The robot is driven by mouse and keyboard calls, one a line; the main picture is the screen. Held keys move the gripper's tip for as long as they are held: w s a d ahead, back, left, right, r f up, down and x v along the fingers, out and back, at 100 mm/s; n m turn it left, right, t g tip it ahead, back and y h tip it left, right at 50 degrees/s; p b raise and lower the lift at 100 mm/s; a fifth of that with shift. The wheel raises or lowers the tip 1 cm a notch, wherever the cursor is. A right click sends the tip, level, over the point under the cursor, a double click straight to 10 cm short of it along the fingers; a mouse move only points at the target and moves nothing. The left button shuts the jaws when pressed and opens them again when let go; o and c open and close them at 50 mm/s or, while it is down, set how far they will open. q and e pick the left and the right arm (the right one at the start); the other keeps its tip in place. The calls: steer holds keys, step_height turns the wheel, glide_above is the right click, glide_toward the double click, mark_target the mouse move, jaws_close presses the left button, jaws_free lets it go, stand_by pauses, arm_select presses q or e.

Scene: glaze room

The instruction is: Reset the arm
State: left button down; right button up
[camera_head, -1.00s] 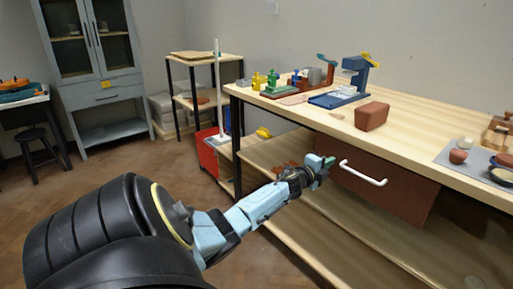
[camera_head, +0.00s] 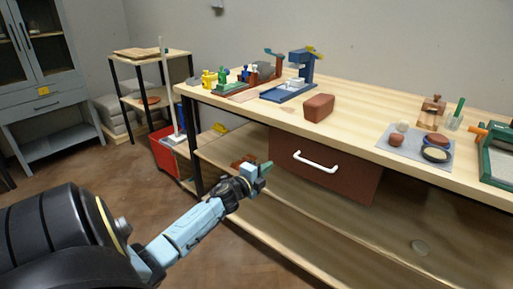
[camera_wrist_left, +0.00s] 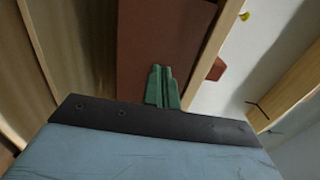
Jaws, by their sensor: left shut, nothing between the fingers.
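My left arm comes in from the lower left in the head view. My left gripper (camera_head: 264,168) is shut and empty, just left of the brown drawer under the workbench top. In the left wrist view the green fingers (camera_wrist_left: 162,88) are together, with the brown drawer front beyond them. The drawer (camera_head: 325,168) has a white bar handle (camera_head: 315,161), and the gripper is apart from that handle. My right gripper is not in view.
A lower shelf (camera_head: 300,215) runs under the drawer. A red bin (camera_head: 163,150) stands behind left. Floor at left is clear.

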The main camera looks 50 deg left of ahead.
arm_select(q)
steer(key=shift+s+d+p, duration=0.2)
steer(key=shift+s, duration=0.85)
steer(key=shift+s+d+p, duration=0.15)
steer(key=shift+s, duration=0.9)
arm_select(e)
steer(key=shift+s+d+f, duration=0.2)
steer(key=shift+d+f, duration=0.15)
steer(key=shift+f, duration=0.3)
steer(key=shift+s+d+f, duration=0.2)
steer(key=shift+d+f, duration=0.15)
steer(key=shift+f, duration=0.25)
